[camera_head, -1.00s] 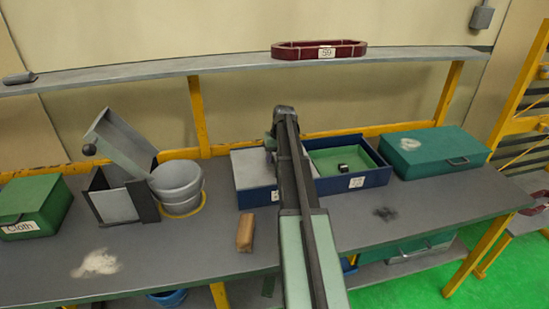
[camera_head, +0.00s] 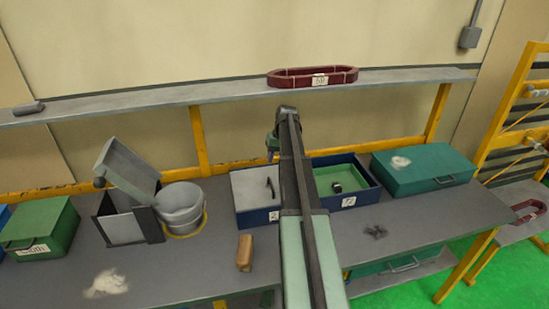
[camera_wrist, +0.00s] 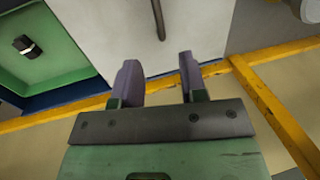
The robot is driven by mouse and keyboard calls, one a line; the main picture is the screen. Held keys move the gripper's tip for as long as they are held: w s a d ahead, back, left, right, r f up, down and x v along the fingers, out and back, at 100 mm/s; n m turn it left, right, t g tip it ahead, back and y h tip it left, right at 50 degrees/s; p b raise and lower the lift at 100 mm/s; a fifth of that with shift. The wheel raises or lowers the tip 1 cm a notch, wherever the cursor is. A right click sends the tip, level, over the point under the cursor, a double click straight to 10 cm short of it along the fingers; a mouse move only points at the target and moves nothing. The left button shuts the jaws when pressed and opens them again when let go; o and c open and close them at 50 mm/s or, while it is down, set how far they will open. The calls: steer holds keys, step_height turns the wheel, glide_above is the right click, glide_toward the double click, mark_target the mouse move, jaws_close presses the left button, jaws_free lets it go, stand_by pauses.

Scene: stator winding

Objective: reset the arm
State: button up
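My gripper (camera_wrist: 158,80) shows in the wrist view with its two purple-grey fingers spread apart and nothing between them. Beyond the fingers is the pale lid (camera_wrist: 120,28) of a box with a dark handle. In the head view my arm reaches forward over the bench, and the gripper's fingertips are hidden behind the arm. The lidded blue box (camera_head: 256,192) stands just left of the arm. The open blue box (camera_head: 352,194) with a green inside and a small dark object (camera_head: 336,187) stands just right of it.
A grey bucket (camera_head: 180,208), a tilted-lid bin (camera_head: 128,226), a green Cloth box (camera_head: 45,232) and a brown block (camera_head: 245,252) stand left on the bench (camera_head: 200,262). A teal case (camera_head: 425,163) lies right. A shelf (camera_head: 200,92) above holds a red ring (camera_head: 312,77).

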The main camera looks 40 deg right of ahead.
steer(key=shift+f, duration=0.15)
steer(key=s+a+f+n+b, duration=0.2)
steer(key=s+a, duration=0.3)
steer(key=a, duration=0.9)
steer(key=s+a+f+n+h+b, duration=0.1)
steer(key=s+a, duration=0.5)
steer(key=a, duration=0.9)
steer(key=s+a+f+n+g+h+b, duration=0.1)
steer(key=s+a+f+b, duration=0.3)
steer(key=a, duration=1.1)
steer(key=shift+s+n, duration=0.8)
steer(key=shift+s, duration=0.2)
steer(key=shift+w+a+f, duration=0.1)
